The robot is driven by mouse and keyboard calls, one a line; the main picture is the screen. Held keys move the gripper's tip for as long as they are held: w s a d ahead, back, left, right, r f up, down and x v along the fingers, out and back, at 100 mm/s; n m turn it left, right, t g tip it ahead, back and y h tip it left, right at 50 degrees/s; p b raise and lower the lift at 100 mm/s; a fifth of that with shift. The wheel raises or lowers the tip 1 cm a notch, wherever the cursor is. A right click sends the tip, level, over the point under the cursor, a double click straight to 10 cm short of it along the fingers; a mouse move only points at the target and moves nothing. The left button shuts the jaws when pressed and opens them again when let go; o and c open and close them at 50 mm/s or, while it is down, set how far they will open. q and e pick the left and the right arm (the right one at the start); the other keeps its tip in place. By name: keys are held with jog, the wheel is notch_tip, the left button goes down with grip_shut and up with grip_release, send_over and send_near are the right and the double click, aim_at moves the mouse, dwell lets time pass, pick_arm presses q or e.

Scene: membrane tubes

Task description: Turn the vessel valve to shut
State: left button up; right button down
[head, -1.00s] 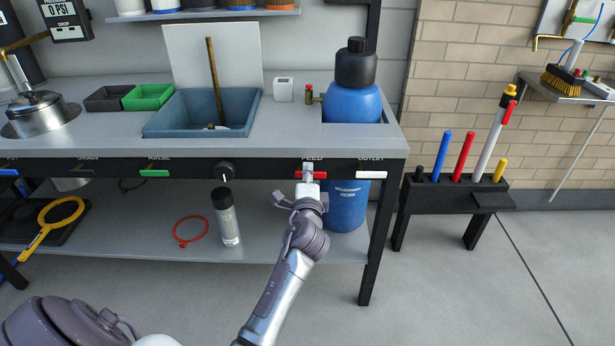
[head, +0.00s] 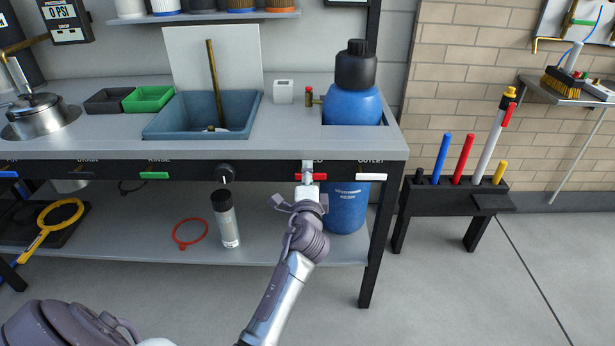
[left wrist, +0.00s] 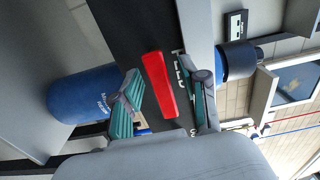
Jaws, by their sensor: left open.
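A red bar handle (head: 318,177) is on the bench's black front rail under the FEED label. In the left wrist view the red handle (left wrist: 159,84) lies between my two fingers, lengthwise with a slight tilt. My left gripper (head: 307,176) is open in front of this handle. In the left wrist view the gripper (left wrist: 168,88) has one finger on each side of the handle, and I cannot tell whether they touch it. A blue vessel (head: 352,104) with a black cap stands at the bench's right end. A small brass valve with a red top (head: 309,95) is on its left side.
A white OUTLET handle (head: 371,177) is close to the right. A black knob (head: 225,172) and a green RINSE handle (head: 154,175) are to the left. A blue drum (head: 346,208) stands behind, under the bench. The floor in front is clear.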

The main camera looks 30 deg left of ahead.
pick_arm(q)
jog(key=v, duration=1.2)
jog(key=shift+s+a, duration=0.1)
jog(key=shift+s, duration=0.05)
